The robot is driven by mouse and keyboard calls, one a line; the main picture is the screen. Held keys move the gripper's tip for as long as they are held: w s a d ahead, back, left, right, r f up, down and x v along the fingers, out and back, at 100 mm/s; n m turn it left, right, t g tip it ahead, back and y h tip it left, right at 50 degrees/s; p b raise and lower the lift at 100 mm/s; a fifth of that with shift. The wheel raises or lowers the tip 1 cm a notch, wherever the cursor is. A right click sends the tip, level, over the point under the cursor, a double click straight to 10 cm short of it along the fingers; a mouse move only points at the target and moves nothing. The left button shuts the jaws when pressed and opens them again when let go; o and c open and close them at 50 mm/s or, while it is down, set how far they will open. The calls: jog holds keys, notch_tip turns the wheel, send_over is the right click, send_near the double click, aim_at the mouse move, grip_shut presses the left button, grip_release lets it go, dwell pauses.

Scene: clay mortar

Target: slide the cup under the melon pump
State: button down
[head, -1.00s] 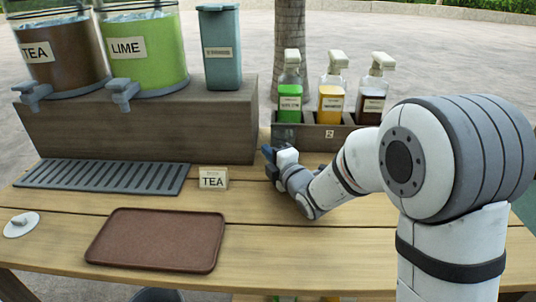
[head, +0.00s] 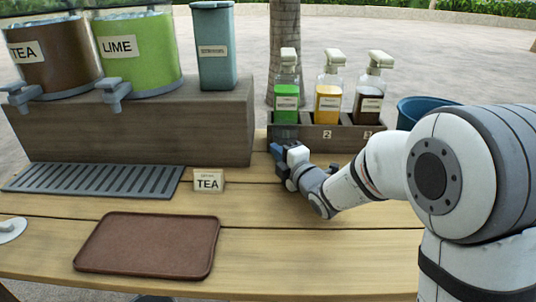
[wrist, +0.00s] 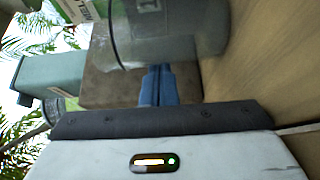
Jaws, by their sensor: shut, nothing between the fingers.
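A clear, empty-looking cup (wrist: 175,40) stands upright on the table in the wrist view, where the picture is turned on its side. In the head view the cup (head: 284,131) shows faintly before the rack's first bay, in front of the green melon pump bottle (head: 287,95). Part of the melon bottle's label (wrist: 76,9) shows in the wrist view. My gripper (head: 276,150) is low over the table, just in front of the cup. Its blue fingers (wrist: 158,75) are shut and empty, with the tips close to the cup wall. I cannot tell if they touch it.
The pump rack (head: 338,134) also holds a yellow bottle (head: 328,98) and a dark one (head: 369,100). A wooden riser (head: 140,125) with dispensers stands left. A TEA sign (head: 209,181), drip grate (head: 95,179) and brown tray (head: 148,246) are nearby. The front middle table is clear.

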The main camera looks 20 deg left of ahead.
jog(key=shift+s+a, duration=0.1)
jog(key=shift+a, duration=0.05)
jog(key=shift+a+b, duration=0.1)
jog(key=shift+b, duration=0.25)
jog(key=shift+s+a+f+b, duration=0.15)
jog(key=shift+b, duration=0.25)
notch_tip(320, 180, up, 11)
jog(key=p, duration=0.4)
jog(key=w+d+p, duration=0.1)
jog(key=w+d, duration=0.4)
jog(key=d, duration=0.4)
jog(key=w+d+p, duration=0.2)
jog(key=w+d, duration=0.3)
jog(key=d, duration=0.4)
jog(key=d+r+m+t+h+p, duration=0.2)
jog(key=d+r+m+h+p, duration=0.4)
jog(key=d+r+m, duration=0.1)
jog(key=s+d+r+m+g+h+p, duration=0.1)
jog(key=s+d+r+m+h+p, duration=0.2)
jog(key=s+d+m+h+p, duration=0.5)
jog(key=s+d+r+m+g+p, duration=0.1)
jog(key=s+m+g+p, duration=0.7)
jog(key=s, duration=2)
jog(key=m+g, duration=0.2)
jog(key=m, duration=0.2)
jog(key=shift+d+r+m+p, duration=0.35)
jog(key=shift+d+m, duration=0.05)
